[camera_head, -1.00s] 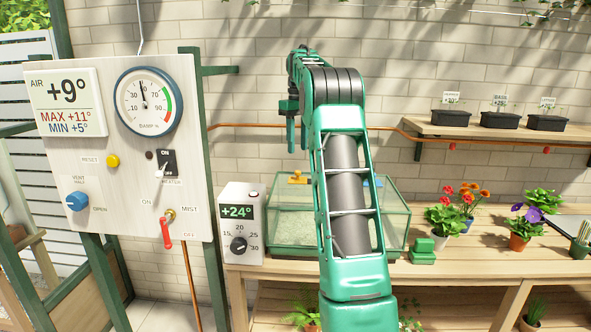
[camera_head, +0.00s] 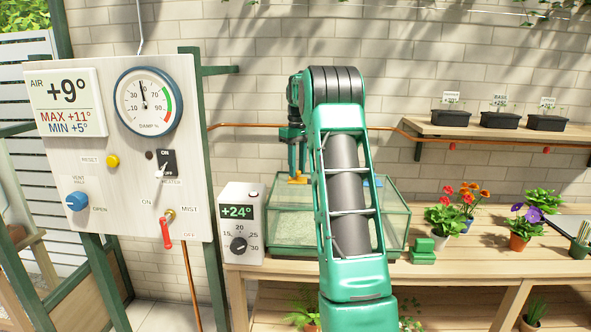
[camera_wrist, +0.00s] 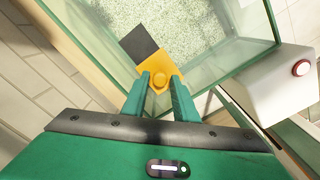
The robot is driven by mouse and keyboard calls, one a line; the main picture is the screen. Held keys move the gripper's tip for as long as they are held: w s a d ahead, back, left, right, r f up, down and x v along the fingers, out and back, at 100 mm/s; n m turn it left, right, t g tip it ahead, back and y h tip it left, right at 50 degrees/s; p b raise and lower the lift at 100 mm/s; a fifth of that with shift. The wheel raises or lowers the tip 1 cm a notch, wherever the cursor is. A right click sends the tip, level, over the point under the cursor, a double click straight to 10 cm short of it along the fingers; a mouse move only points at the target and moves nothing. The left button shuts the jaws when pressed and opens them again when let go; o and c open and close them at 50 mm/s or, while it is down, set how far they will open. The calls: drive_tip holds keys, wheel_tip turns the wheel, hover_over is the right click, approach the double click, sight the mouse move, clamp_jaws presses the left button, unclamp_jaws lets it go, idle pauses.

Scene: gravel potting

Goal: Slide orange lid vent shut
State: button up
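The orange lid vent (camera_wrist: 162,62) is a flat slide with a round knob, on the glass lid of a clear tank (camera_wrist: 232,62). A dark square opening (camera_wrist: 138,43) shows beside the slide, uncovered. In the wrist view my gripper (camera_wrist: 160,82) is low over the slide, its two green fingers apart on either side of the knob. Whether they touch the knob I cannot tell. In the head view the gripper (camera_head: 297,172) points straight down at the orange vent (camera_head: 298,180) at the tank's back left. My arm hides part of the tank (camera_head: 290,252).
A white thermostat box (camera_head: 242,225) stands left of the tank, and it also shows in the wrist view (camera_wrist: 275,85). Green blocks (camera_head: 422,251) and potted flowers (camera_head: 445,222) stand to the right on the bench. A control panel (camera_head: 125,150) is at the left.

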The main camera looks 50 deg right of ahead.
clamp_jaws()
drive_tip(key=shift+s+d, duration=1)
drive_tip(key=shift+s, duration=0.15)
drive_tip(key=shift+s+d, duration=0.95)
drive_tip(key=shift+s, duration=0.2)
drive_tip(key=shift+o, duration=2.1)
unclamp_jaws()
drive_tip(key=shift+r, duration=0.1)
wheel_tip(320, 180, up, 11)
drive_tip(key=shift+w+f, duration=0.15)
drive_tip(key=shift+f, duration=0.05)
